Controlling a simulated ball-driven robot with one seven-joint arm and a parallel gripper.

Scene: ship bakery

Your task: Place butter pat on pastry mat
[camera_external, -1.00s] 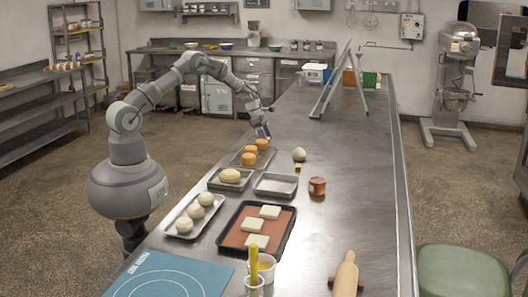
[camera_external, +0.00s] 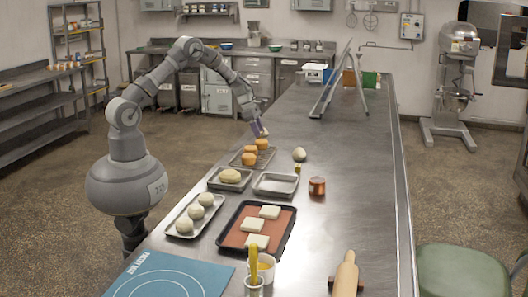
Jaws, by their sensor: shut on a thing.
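The blue pastry mat (camera_external: 172,277) with pale circles lies flat at the near left end of the steel table. My gripper (camera_external: 260,130), with purple fingers, is beyond the wire rack of rolls, at the table's far left side, far from the mat. It is shut on a small pale thing (camera_external: 265,132) at its fingertips. This thing is mostly hidden and too small for me to tell whether it is the butter pat. A small yellow block (camera_external: 297,168) sits on the table beside a pale round ball (camera_external: 299,154), to the right of the rack and apart from my gripper.
Between gripper and mat stand the rack of orange rolls (camera_external: 249,159), a dough tray (camera_external: 213,185), an empty tray (camera_external: 259,190), a tray of dough balls (camera_external: 172,229) and a tray of white squares (camera_external: 231,245).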

